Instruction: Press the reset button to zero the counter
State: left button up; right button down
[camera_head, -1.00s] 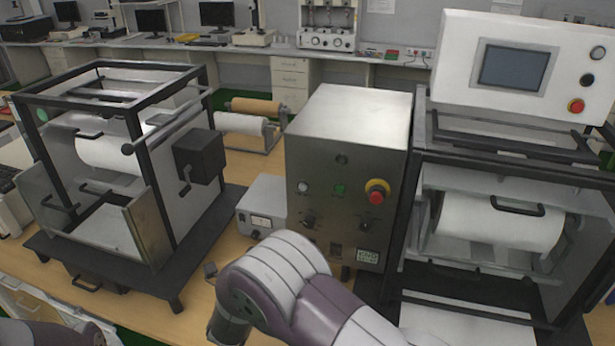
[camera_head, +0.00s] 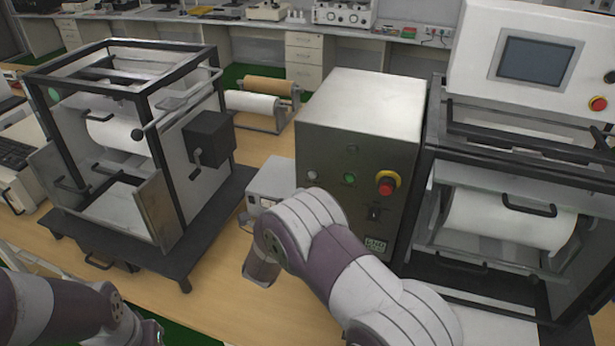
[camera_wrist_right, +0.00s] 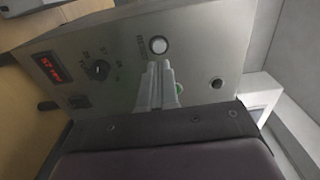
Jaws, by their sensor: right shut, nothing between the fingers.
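The metal control box (camera_head: 362,140) stands in the middle of the bench. A round white button (camera_head: 313,175) is at the left of its front panel, beside a green button (camera_head: 349,178) and a red knob on a yellow ring (camera_head: 387,183). In the right wrist view, the white button (camera_wrist_right: 158,45) has a small label beside it, and a red lit counter display (camera_wrist_right: 53,66) is at the left. My right gripper (camera_wrist_right: 159,66) is shut and empty, its tips pointing at the white button, close to it; contact cannot be told. My left gripper is out of view.
A black-framed machine with a roll (camera_head: 136,150) stands at the left. Another framed machine (camera_head: 510,215) with a screen panel (camera_head: 535,62) is close at the right. A small white instrument (camera_head: 272,180) sits left of the control box. Bench space (camera_head: 220,300) is clear in front.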

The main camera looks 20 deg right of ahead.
aim_at(312, 176)
jog(key=p+x, duration=0.2)
jog(key=x, duration=0.4)
jog(key=shift+w+d, duration=0.1)
jog(key=shift+d, duration=0.05)
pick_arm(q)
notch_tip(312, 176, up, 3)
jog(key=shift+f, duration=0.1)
pick_arm(e)
jog(key=shift+f, duration=0.1)
